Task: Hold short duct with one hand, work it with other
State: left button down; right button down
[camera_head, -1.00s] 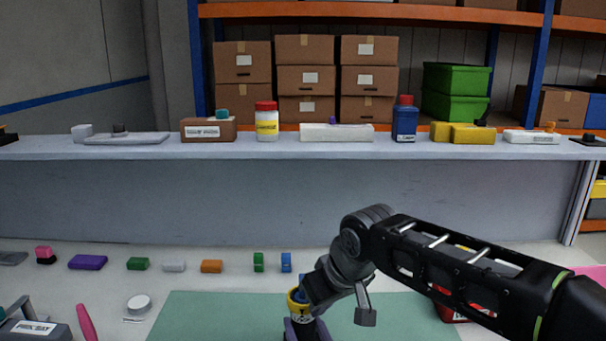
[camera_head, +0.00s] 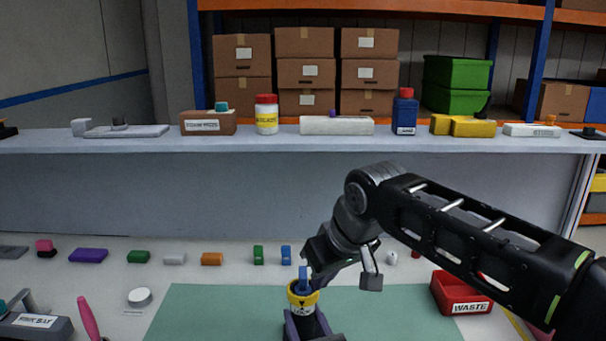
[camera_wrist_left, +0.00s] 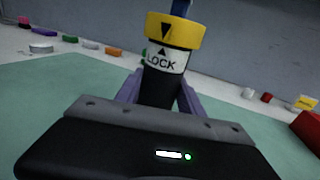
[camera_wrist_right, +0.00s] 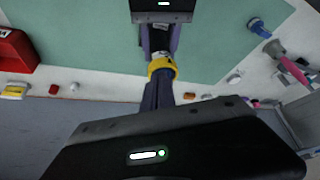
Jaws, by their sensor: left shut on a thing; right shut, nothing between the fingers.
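The short duct (camera_head: 303,296) is a dark cylinder with a yellow collar and a white band; in the left wrist view the band reads LOCK (camera_wrist_left: 165,60). My left gripper (camera_head: 305,322) is shut on its dark lower body and holds it upright above the green mat; its purple fingers flank the body. My right gripper (camera_head: 303,278) is above the duct, shut and empty, pointing down at the collar. In the right wrist view its fingertips (camera_wrist_right: 160,78) meet the yellow collar (camera_wrist_right: 162,67) in the picture; I cannot tell whether they touch it.
The green mat (camera_head: 220,305) lies below. A red WASTE bin (camera_head: 462,293) stands right of it, below my right arm. Small coloured blocks line the table behind; a pink-handled tool (camera_head: 88,318) lies left. A grey shelf (camera_head: 150,148) with boxes and bottles runs across the back.

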jog(key=shift+r, duration=0.4)
pick_arm(q)
jog(key=c, duration=0.6)
grip_release()
jog(key=shift+c, duration=0.2)
jog(key=v, duration=1.2)
